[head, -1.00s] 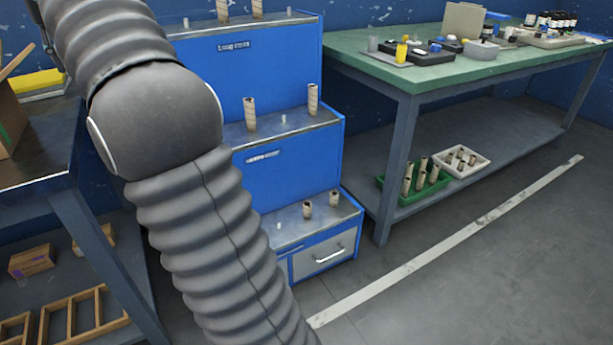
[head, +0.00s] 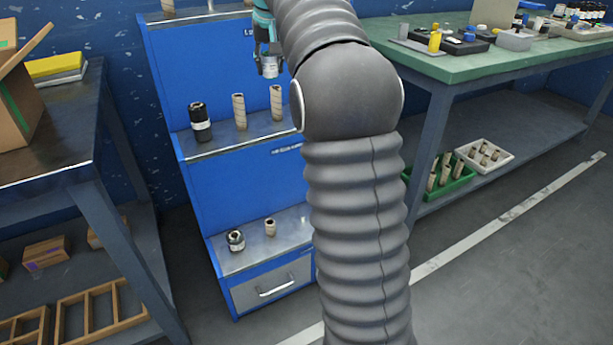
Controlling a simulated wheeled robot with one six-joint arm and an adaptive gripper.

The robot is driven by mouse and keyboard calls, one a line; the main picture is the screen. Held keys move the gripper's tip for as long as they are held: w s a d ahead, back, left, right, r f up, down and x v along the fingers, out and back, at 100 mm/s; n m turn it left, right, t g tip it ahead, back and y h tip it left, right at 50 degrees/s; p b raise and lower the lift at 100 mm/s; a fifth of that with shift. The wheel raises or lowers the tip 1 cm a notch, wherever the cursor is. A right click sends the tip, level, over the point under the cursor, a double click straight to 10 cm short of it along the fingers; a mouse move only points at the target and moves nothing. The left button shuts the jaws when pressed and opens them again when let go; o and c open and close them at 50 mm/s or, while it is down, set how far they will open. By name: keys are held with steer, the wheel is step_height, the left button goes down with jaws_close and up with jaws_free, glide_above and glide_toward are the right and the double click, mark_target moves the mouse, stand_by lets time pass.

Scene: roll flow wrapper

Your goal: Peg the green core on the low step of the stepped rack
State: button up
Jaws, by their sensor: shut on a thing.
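My gripper (head: 267,52), teal with dark fingers, points down in front of the upper part of the blue stepped rack (head: 220,180). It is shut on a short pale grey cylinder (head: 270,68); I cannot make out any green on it. On the low step (head: 285,240) stand a short dark and pale roll (head: 236,240) at the left and a small tan core (head: 270,228) to its right. The held cylinder is well above this step. My arm hides the right part of the rack, including part of the low step.
The middle step holds a black roll (head: 200,122) and tan cores (head: 239,111). A green bench (head: 425,68) stands at the right, with a green crate (head: 463,174) and a white tray (head: 506,162) on its shelf. A dark table (head: 60,165) is at the left.

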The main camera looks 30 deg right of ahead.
steer(key=w+d+f+b, duration=0.1)
steer(key=d+f+b, duration=0.1)
steer(key=f, duration=0.9)
steer(key=w+d+f+b, duration=0.1)
steer(key=w+d+f, duration=0.1)
steer(key=f, duration=0.9)
steer(key=b, duration=0.4)
glide_above(303, 216)
step_height(303, 216, down, 21)
steer(key=shift+w+f+b, duration=0.1)
steer(key=shift+f+b, duration=1.25)
steer(key=shift+f, duration=1.1)
steer(key=shift+s+a+f+b, duration=0.1)
steer(key=shift+s+f+b, duration=0.1)
steer(key=shift+f+b, duration=0.75)
steer(key=shift+f, duration=1.2)
steer(key=o, duration=1.6)
